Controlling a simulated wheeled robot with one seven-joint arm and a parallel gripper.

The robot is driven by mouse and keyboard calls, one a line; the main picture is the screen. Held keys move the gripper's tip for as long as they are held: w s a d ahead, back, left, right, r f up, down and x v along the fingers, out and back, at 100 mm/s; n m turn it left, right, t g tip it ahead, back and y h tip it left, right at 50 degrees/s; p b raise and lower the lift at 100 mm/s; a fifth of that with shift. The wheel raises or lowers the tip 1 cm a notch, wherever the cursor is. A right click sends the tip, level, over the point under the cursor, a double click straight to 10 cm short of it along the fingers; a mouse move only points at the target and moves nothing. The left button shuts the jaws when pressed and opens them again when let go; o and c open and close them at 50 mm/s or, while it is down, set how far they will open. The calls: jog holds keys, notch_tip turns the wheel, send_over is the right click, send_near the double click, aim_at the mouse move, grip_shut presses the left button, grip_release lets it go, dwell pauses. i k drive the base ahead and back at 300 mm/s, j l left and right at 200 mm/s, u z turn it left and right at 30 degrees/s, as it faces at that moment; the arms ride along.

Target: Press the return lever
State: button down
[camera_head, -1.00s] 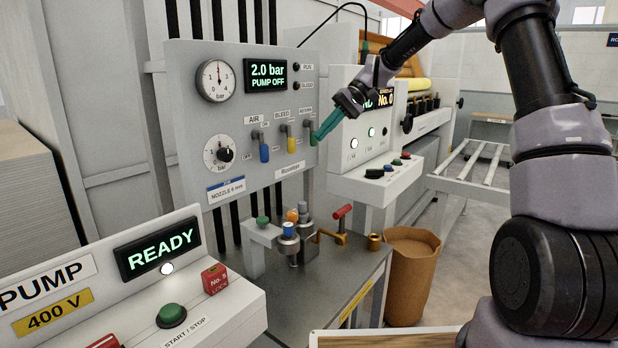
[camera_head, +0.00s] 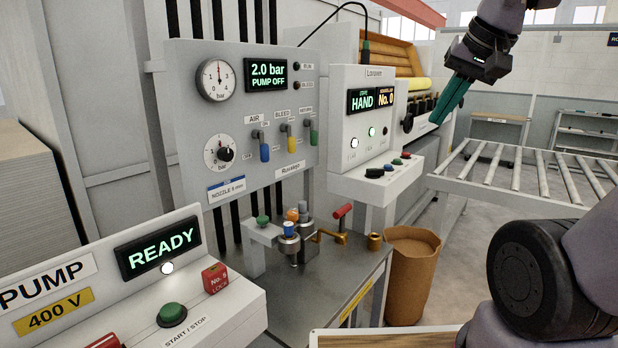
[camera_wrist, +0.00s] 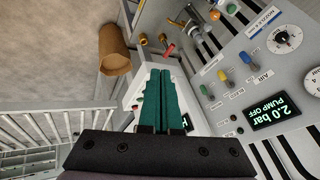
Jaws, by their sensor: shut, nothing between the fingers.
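The return lever (camera_head: 314,136) is the green handle at the right end of the grey panel's row of levers, under the RETURN label. Its handle hangs downward. It also shows in the wrist view (camera_wrist: 204,90), which is turned upside down, right of my fingers. My gripper (camera_head: 438,115) has teal fingers, shut and empty, pointing down and left. It is in the air well to the right of the lever, apart from it, in front of the roller conveyor area. In the wrist view the fingers (camera_wrist: 161,74) lie side by side.
A blue AIR lever (camera_head: 264,147) and a yellow BLEED lever (camera_head: 291,138) sit left of the green one. The panel display (camera_head: 266,76) reads 2.0 bar, PUMP OFF. A white control box (camera_head: 358,148) showing HAND stands between panel and gripper. The roller conveyor (camera_head: 520,180) lies right.

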aim_at(314, 134)
jog(key=k, duration=0.65)
jog(key=u, duration=2.2)
jog(key=k+l, duration=0.1)
jog(key=l, duration=1.5)
jog(key=k+l, duration=0.15)
jog(key=l, duration=1.4)
